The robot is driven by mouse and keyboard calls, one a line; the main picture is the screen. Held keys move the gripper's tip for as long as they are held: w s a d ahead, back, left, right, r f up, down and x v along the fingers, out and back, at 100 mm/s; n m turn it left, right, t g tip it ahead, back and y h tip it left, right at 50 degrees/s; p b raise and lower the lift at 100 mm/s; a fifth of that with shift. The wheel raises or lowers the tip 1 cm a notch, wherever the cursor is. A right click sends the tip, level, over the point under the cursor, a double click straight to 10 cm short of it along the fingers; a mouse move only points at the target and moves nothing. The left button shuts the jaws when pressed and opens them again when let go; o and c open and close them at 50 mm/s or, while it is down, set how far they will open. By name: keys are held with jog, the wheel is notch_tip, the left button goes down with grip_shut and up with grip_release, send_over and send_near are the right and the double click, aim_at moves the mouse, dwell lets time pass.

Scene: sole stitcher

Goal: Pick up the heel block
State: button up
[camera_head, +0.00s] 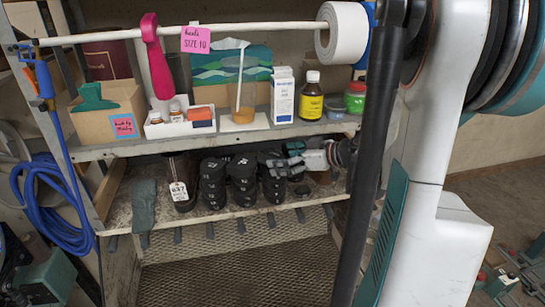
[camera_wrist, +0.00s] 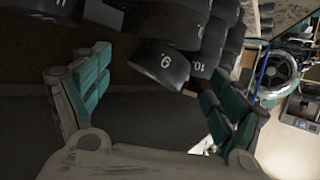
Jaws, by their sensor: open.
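The heel blocks are black, numbered pieces in stacks on the lower shelf, with one stack (camera_head: 242,180) in the middle and another (camera_head: 213,183) to its left. In the wrist view, a block marked 9 (camera_wrist: 160,65) lies just past my fingertips, nearer the right finger. My gripper (camera_head: 287,160) is at the right stack (camera_head: 273,187), partly covering its top. In the wrist view, my gripper (camera_wrist: 155,90) has its teal-padded fingers wide apart, with nothing held between them. Which block is meant, I cannot tell.
A dark jar (camera_head: 181,195) with a label and a grey-green cloth (camera_head: 144,205) are left of the stacks. The upper shelf (camera_head: 130,150) lies above my gripper and carries bottles and boxes. The shelf's front lip (camera_head: 235,213) has several dark tabs.

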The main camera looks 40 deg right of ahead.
jog(key=x, duration=0.2)
jog(key=shift+w+a+f, duration=0.1)
jog(key=shift+w, duration=0.3)
jog(key=c, duration=1.3)
jog(key=s+d+b, duration=0.1)
jog(key=s+d, duration=0.1)
jog(key=s, duration=0.3)
jog(key=s+d+b, duration=0.1)
jog(key=s+d, duration=0.1)
jog(key=s, duration=0.4)
jog(key=s+d+b, duration=0.1)
jog(key=s+d, duration=0.1)
jog(key=s, duration=0.4)
jog(key=shift+d, duration=0.25)
